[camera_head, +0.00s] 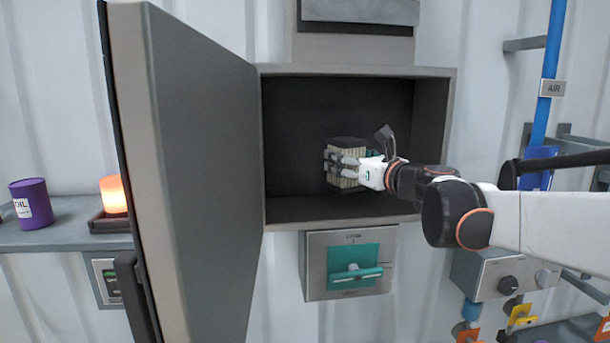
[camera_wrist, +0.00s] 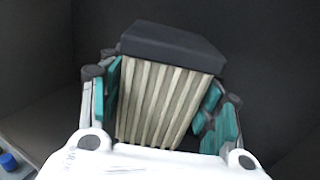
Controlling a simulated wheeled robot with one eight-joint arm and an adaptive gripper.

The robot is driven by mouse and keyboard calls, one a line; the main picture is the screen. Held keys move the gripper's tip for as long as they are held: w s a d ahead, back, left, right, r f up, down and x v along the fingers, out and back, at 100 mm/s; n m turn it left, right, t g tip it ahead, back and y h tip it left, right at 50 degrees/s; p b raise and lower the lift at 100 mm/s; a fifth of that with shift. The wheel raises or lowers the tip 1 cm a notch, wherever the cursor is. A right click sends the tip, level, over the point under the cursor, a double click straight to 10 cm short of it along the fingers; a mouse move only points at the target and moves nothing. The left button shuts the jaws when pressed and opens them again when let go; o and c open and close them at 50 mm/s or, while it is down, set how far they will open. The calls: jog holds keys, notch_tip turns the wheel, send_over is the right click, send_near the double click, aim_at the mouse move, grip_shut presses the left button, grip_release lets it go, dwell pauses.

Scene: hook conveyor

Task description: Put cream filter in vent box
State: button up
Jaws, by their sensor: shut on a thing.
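The cream filter (camera_head: 346,163) is a pleated cream cylinder or block with a dark end cap. It is inside the vent box (camera_head: 436,130), a grey open-fronted box with a dark interior. My gripper (camera_head: 347,166) reaches in from the right and is shut on the filter. In the wrist view, the filter (camera_wrist: 160,100) stands between the teal finger pads of my gripper (camera_wrist: 160,108), its black cap on top. Whether its base touches the box floor cannot be told.
The vent box door (camera_head: 205,150) stands open on the left. Below the box is a panel with a teal handle (camera_head: 355,272). A shelf at the left holds a purple oil can (camera_head: 32,204) and a glowing orange lamp (camera_head: 114,195). A blue air pipe (camera_head: 549,80) runs at the right.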

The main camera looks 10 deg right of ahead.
jog(key=shift+f, duration=1.9)
jog(key=shift+f, duration=0.1)
jog(key=o, duration=1.1)
jog(key=shift+o, duration=0.2)
